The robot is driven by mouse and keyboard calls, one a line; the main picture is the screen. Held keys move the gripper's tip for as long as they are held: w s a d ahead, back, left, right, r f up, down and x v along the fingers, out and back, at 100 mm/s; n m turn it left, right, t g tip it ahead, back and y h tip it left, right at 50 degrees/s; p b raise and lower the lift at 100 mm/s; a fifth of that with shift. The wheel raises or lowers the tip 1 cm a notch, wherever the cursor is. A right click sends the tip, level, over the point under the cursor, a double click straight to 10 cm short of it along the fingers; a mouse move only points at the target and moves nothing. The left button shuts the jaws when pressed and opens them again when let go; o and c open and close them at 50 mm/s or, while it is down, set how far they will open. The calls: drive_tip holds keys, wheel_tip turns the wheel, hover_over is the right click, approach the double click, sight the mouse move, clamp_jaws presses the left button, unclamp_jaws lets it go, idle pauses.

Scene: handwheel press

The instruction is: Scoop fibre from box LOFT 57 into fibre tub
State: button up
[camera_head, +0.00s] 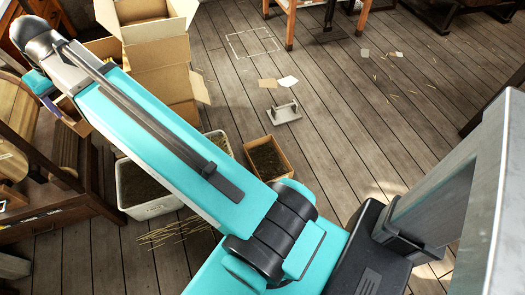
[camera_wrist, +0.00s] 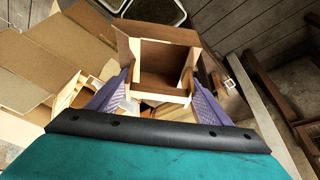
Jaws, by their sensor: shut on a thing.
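My gripper (camera_wrist: 160,98) has two purple fingers. They are shut on a small open box-shaped wooden scoop (camera_wrist: 168,62), whose hollow faces the wrist camera. In the head view the scoop (camera_head: 72,116) hangs by my gripper (camera_head: 48,105) at the left. A white tub (camera_head: 122,190) with dark brown fill stands on the floor below and right of it. A small cardboard box (camera_head: 288,160) with dark fill stands further right. No LOFT 57 label is readable, so I cannot tell which box bears it. My arm hides part of the floor between them.
A large open cardboard box (camera_head: 158,52) stands behind my arm. Another filled container (camera_head: 229,143) is partly hidden by it. Dark wooden furniture (camera_head: 75,205) is at the left. Straw strands (camera_head: 165,235) lie on the planks. The floor right of centre is mostly clear.

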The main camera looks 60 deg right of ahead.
drive_tip(key=s+d+f+b, duration=0.3)
drive_tip(key=d+f+b, duration=0.6)
drive_tip(key=d+f, duration=0.8)
drive_tip(key=s+d+f+b, duration=0.2)
drive_tip(key=d+f+b, duration=0.7)
drive_tip(key=d+f, duration=0.8)
drive_tip(key=s+d+f+b, duration=0.5)
drive_tip(key=s+d+f, duration=0.2)
drive_tip(key=f, duration=0.5)
drive_tip(key=s+d+f+b, duration=0.6)
drive_tip(key=s+f, duration=0.3)
drive_tip(key=f, duration=0.3)
drive_tip(key=s+d+f+b, duration=0.5)
drive_tip(key=s+d+f, duration=0.2)
drive_tip(key=f, duration=0.5)
drive_tip(key=shift+s+d+f+y+b, duration=0.3)
drive_tip(key=shift+s+d+y+b, duration=0.1)
drive_tip(key=shift+s, duration=0.1)
wheel_tip(320, 180, down, 7)
drive_tip(key=d+y, duration=0.2)
drive_tip(key=shift+d, duration=0.4)
drive_tip(key=shift+w+d+f+y, duration=0.1)
drive_tip(key=shift+d+f+y, duration=0.1)
drive_tip(key=shift+f, duration=0.2)
drive_tip(key=shift+d+f+y, duration=0.1)
drive_tip(key=shift+f+y, duration=0.1)
drive_tip(key=shift+f, duration=0.2)
drive_tip(key=shift+c, duration=1.4)
drive_tip(key=shift+d+f, duration=1.05)
drive_tip(key=shift+d, duration=0.15)
